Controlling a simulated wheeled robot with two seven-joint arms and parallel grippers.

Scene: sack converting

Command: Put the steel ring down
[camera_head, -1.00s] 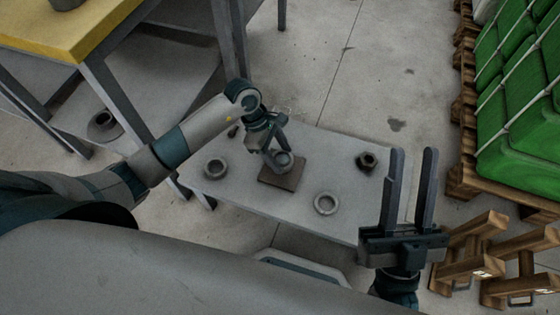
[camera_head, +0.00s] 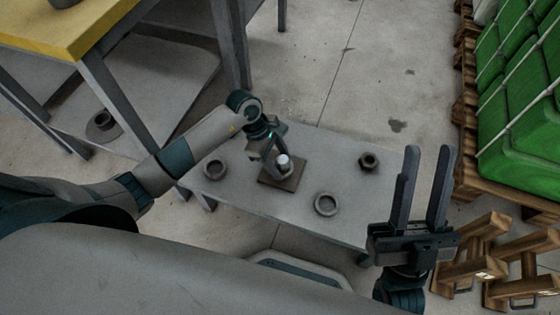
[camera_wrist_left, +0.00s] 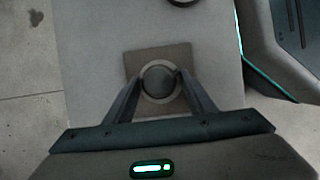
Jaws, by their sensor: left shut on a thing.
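The steel ring (camera_wrist_left: 160,100) shows in the left wrist view as a grey rim between my left fingertips. A round-topped post (camera_wrist_left: 159,80) stands inside its outline, so the ring appears to be around it. In the head view the post's pale top (camera_head: 284,160) rises over a brown square plate (camera_head: 276,181) on the low grey table. My left gripper (camera_head: 279,168) is shut on the ring, low by the plate. I cannot tell whether the ring touches the plate. My right gripper (camera_head: 428,190) is open and empty, at the table's right end.
On the table (camera_head: 240,200) lie a dark ring (camera_head: 206,169) at left, a grey ring (camera_head: 316,207) in front and a dark nut-like ring (camera_head: 361,161) at right. A yellow-topped bench (camera_head: 110,28) is back left. Green sacks (camera_head: 520,110) on pallets and wooden trestles (camera_head: 480,255) are at right.

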